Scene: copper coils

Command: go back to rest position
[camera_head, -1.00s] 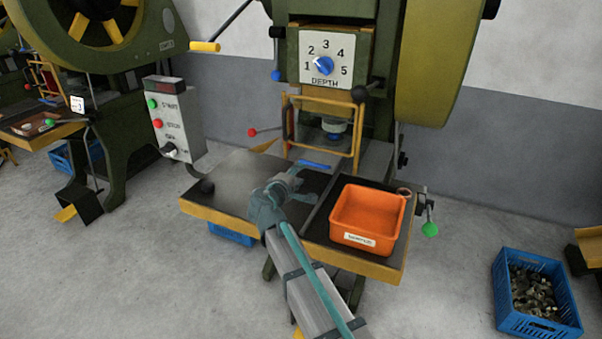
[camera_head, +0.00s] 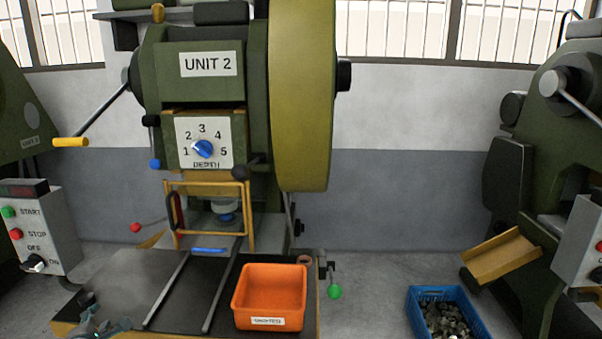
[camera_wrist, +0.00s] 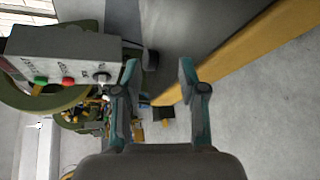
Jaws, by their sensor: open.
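My gripper (camera_wrist: 158,95) shows in the wrist view with its two teal fingers spread apart and nothing between them. In the head view only part of my arm's end (camera_head: 92,322) shows, low at the left front corner of the press table (camera_head: 110,280). The press marked UNIT 2 (camera_head: 208,65) stands behind the table. Its depth dial (camera_head: 203,149) has a blue knob. An orange bin (camera_head: 270,297) sits on the table's right part, apart from my gripper. A copper-coloured ring (camera_head: 304,260) lies behind the bin.
A control box (camera_head: 38,228) stands at the left; a control box also shows near my gripper in the wrist view (camera_wrist: 65,62). A yellow-framed guard (camera_head: 210,217) fronts the press. A blue crate of metal pieces (camera_head: 447,315) is on the floor at right.

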